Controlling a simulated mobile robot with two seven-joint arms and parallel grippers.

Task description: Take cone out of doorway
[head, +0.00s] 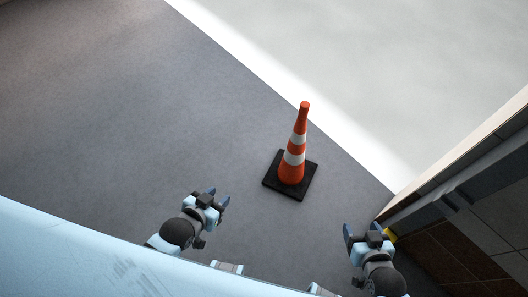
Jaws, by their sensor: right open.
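My right gripper (361,231) is to the right of and below the cone, open and empty, near the wall. Neither gripper touches the cone.
A wall or door frame (463,196) with brown panels runs along the right, close to my right gripper. A bright white strip (270,72) crosses the floor behind the cone, with pale ground beyond. The grey floor (120,110) on the left is clear.

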